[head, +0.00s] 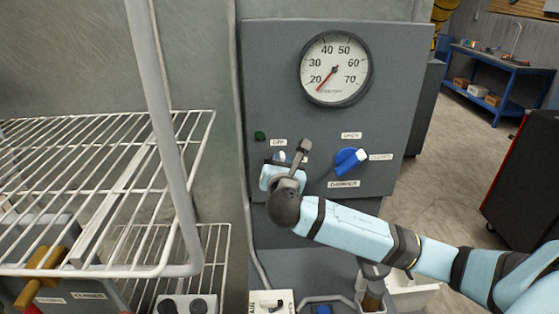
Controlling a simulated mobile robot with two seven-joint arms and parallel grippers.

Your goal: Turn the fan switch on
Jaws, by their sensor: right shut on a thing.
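The grey control panel (400,70) stands upright in front of me. The fan switch (279,157) is small, pale and blue, at the panel's lower left under the OFF label (278,142). My right gripper (292,160) is at the switch and shut on it. The wrist and fingers cover most of the switch, so its exact position is hidden. A dark green lamp (260,136) sits up and left of it and looks unlit. My left gripper is not in view.
A blue damper knob (349,161) with a white pointer is close right of my gripper. A round gauge (336,69) is above, needle near its low end. A white wire rack (110,190) stands left. A blue workbench (497,75) is far right, with open floor before it.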

